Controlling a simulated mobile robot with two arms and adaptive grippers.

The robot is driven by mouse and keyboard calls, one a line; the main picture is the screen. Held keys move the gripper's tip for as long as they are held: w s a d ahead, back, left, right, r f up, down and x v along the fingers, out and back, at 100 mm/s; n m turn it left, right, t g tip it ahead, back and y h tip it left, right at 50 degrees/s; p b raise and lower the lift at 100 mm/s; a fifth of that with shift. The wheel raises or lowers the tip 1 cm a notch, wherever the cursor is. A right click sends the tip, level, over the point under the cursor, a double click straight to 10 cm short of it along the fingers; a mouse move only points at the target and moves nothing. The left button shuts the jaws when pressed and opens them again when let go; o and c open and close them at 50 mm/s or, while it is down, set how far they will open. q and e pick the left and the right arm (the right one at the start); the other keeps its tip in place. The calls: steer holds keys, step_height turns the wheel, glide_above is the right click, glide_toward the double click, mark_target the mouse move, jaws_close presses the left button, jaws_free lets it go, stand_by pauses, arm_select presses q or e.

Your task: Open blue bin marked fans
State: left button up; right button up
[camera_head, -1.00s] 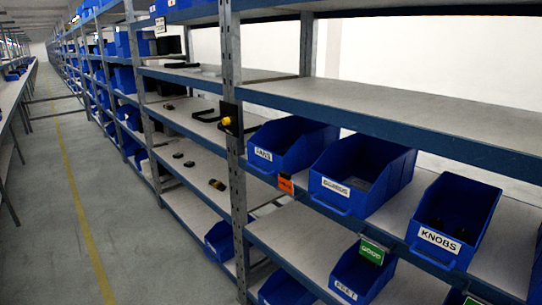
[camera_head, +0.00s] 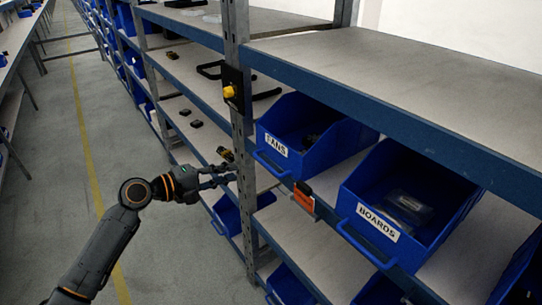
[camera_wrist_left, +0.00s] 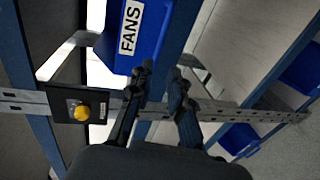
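The blue bin marked FANS (camera_head: 311,142) sits on the middle shelf just right of the upright post, its label and front handle facing the aisle. Dark items lie inside it. In the left wrist view the FANS bin (camera_wrist_left: 150,45) shows at the top, its label turned sideways. My left gripper (camera_head: 232,176) is in front of the post, left of the bin's handle and a little below it. Its fingers are apart with nothing between them, and it is open in the left wrist view (camera_wrist_left: 163,82). My right gripper is in neither view.
A blue bin marked BOARDS (camera_head: 405,215) stands to the right. A yellow button on a black box (camera_head: 231,91) is fixed to the post (camera_head: 240,125) near my gripper. An orange tag (camera_head: 304,197) hangs on the shelf edge. The aisle floor (camera_head: 150,240) at left is clear.

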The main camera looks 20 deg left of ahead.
mark_target(266, 164)
arm_select(q)
steer(key=p+x, duration=0.2)
steer(key=x, duration=0.6)
steer(key=shift+w+d+r, duration=0.1)
steer(key=shift+w+d, duration=0.15)
steer(key=shift+d, duration=0.05)
steer(key=shift+x, duration=1.15)
steer(key=shift+w+d+f, duration=0.25)
steer(key=shift+w+d, duration=0.2)
steer(key=shift+w, duration=0.1)
steer(key=shift+c, duration=0.5)
jaws_close()
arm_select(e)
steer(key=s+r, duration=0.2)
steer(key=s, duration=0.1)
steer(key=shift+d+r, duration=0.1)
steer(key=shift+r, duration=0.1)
